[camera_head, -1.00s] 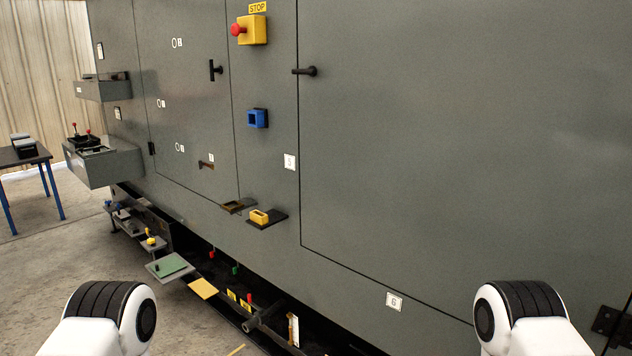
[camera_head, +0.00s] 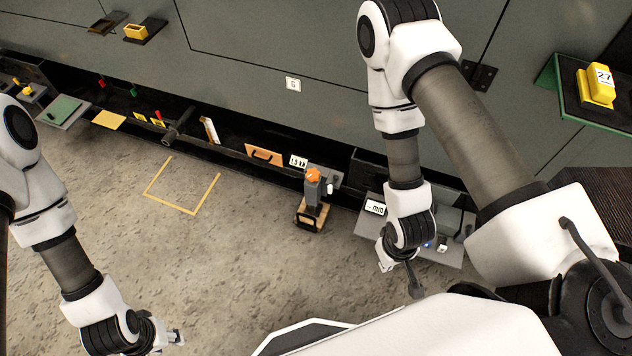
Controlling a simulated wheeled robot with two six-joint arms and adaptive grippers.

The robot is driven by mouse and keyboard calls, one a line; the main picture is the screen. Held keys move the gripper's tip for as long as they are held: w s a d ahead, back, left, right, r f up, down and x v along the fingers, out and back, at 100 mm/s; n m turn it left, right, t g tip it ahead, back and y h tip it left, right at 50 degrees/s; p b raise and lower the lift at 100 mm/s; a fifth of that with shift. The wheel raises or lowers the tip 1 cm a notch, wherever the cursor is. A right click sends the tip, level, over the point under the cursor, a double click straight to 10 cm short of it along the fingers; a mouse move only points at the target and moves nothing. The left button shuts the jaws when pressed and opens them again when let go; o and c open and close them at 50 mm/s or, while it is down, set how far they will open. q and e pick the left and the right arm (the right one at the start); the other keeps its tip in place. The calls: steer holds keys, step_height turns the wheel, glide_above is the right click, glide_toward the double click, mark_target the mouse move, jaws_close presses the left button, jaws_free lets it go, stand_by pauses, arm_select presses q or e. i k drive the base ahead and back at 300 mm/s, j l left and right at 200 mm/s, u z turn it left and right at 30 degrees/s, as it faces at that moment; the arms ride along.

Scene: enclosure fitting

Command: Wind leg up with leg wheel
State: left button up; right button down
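An orange wheel-like knob (camera_head: 312,175) sits on top of a short grey upright post (camera_head: 312,190) at the enclosure's lower edge; I take these for the leg wheel and the leg. The post stands over a wooden block (camera_head: 311,216) on the floor. My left gripper (camera_head: 176,338) is low at the left, well away from the post, over bare floor; its fingers are too small to read. My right gripper (camera_head: 414,284) hangs to the right of the post, apart from it, pointing down; its fingers are mostly hidden by the wrist.
A grey shelf (camera_head: 451,251) with an "mm" display is partly behind my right wrist. A yellow floor outline (camera_head: 178,207) lies farther left. The floor in front is clear.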

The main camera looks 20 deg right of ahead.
mark_target(313, 175)
steer(key=i+j, duration=0.2)
steer(key=j, duration=0.2)
steer(key=i+j, duration=0.15)
steer(key=j, duration=0.25)
steer(key=i+j+z, duration=0.1)
steer(key=j, duration=0.25)
steer(key=i+j+z, duration=0.1)
steer(key=z, duration=2.2)
